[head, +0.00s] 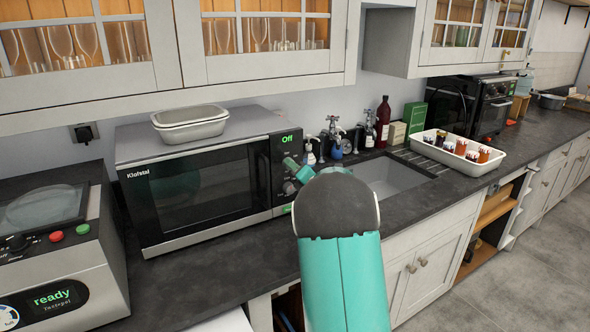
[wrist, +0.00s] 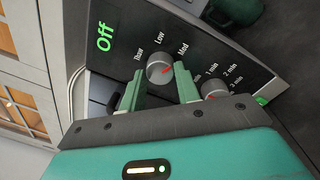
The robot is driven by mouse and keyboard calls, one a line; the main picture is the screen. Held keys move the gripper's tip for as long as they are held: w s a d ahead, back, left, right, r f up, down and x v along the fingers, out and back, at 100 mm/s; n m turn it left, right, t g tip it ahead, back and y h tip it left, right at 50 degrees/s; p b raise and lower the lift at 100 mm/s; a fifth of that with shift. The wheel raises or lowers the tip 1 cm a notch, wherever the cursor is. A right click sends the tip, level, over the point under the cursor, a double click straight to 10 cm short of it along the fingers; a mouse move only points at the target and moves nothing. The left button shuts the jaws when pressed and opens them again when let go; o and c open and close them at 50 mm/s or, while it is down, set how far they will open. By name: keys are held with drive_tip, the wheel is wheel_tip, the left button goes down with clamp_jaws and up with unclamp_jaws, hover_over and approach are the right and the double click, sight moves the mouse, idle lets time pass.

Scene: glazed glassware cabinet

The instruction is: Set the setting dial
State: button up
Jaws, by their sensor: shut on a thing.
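The microwave (head: 195,180) stands on the counter, its panel display reading "Off" (wrist: 105,37). In the wrist view the setting dial (wrist: 159,67) is a grey knob marked Thaw, Low and Med. A second grey dial (wrist: 215,88), with minute marks, sits beside the right finger and also has a red pointer. In the head view my arm partly hides the control panel, and the gripper (head: 298,170) is at the panel.
A pale lidded container (head: 190,124) sits on top of the microwave. A machine reading "ready" (head: 50,255) is at the left. A sink (head: 390,175), bottles and a white tray of jars (head: 450,152) are to the right. Glazed cabinets hang above.

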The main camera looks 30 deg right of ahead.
drive_tip(key=m+h, duration=0.1)
drive_tip(key=m, duration=1.2)
drive_tip(key=shift+a+m, duration=0.15)
drive_tip(key=shift+m, duration=0.25)
drive_tip(key=o, duration=1)
drive_tip(key=shift+w, duration=0.1)
drive_tip(key=s, duration=0.4)
drive_tip(key=s+a, duration=0.1)
drive_tip(key=s, duration=0.8)
drive_tip(key=shift+s+a+f, duration=0.15)
drive_tip(key=shift+s+f, duration=0.25)
